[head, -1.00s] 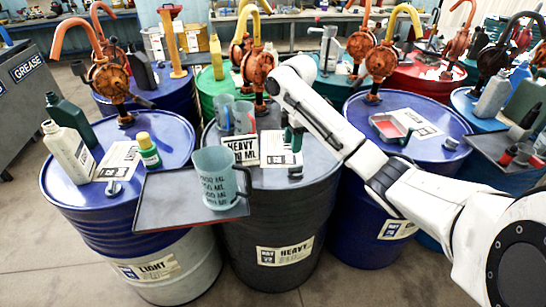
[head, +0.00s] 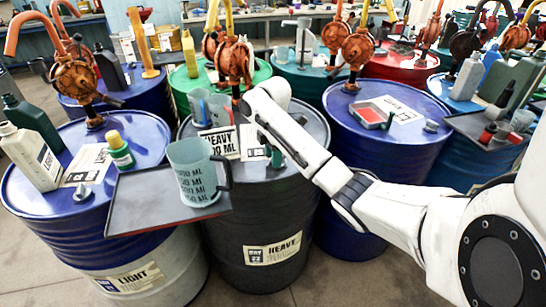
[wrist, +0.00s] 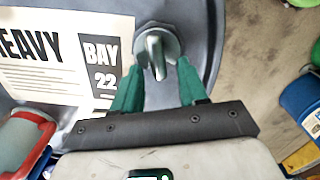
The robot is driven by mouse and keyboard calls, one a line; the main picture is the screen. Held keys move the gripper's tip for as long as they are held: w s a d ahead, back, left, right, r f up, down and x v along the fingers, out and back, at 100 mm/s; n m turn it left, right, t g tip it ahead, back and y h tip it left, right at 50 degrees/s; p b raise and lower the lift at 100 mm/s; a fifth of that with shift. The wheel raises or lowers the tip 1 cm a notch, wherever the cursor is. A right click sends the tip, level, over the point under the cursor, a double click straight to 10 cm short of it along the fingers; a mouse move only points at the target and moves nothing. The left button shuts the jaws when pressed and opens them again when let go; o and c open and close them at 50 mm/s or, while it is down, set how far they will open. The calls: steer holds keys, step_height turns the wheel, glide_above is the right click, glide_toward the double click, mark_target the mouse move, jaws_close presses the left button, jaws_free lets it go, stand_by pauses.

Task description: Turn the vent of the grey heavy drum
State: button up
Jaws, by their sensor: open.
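The grey heavy drum (head: 262,222) stands in the middle of the head view, with a HEAVY label on its side. Its top also shows in the wrist view (wrist: 200,22). The vent (wrist: 156,46) is a grey metal cap with an upright tab near the drum's rim. My gripper (wrist: 156,82) has green fingers and is open. Its fingertips lie either side of the vent's lower part in the wrist view; I cannot tell whether they touch it. In the head view my gripper (head: 275,155) is over the drum top and hides the vent.
A HEAVY card (wrist: 60,55) lies on the drum top by the vent. A tray (head: 140,205) with a large measuring jug (head: 195,175) sits at the drum's left. A pump (head: 235,65) stands behind. Blue drums (head: 375,140) flank it closely.

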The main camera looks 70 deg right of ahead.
jaws_close()
stand_by(0.4)
steer(key=shift+m+p, duration=0.4)
steer(key=shift+p, duration=0.05)
steer(key=m+p, duration=0.2)
steer(key=p, duration=0.1)
steer(key=shift+w+d+r+m, duration=0.1)
steer(key=shift+w+r+m, duration=0.05)
steer(key=shift+m, duration=0.25)
steer(key=m+p, duration=0.2)
steer(key=d+m+p, duration=0.1)
steer(key=m, duration=0.2)
steer(key=shift+w+p, duration=0.15)
steer(key=shift+p, duration=0.2)
steer(key=m+p, duration=0.1)
steer(key=m, duration=0.2)
steer(key=m+p, duration=0.1)
steer(key=m, duration=0.1)
steer(key=shift+d+m, duration=0.4)
steer(key=shift+s+d+m+p, duration=0.15)
steer(key=shift+m+p, duration=0.1)
steer(key=shift+m, duration=0.65)
steer(key=shift+s+d+m+p, duration=0.1)
steer(key=shift+m+p, duration=0.15)
steer(key=shift+m, duration=0.65)
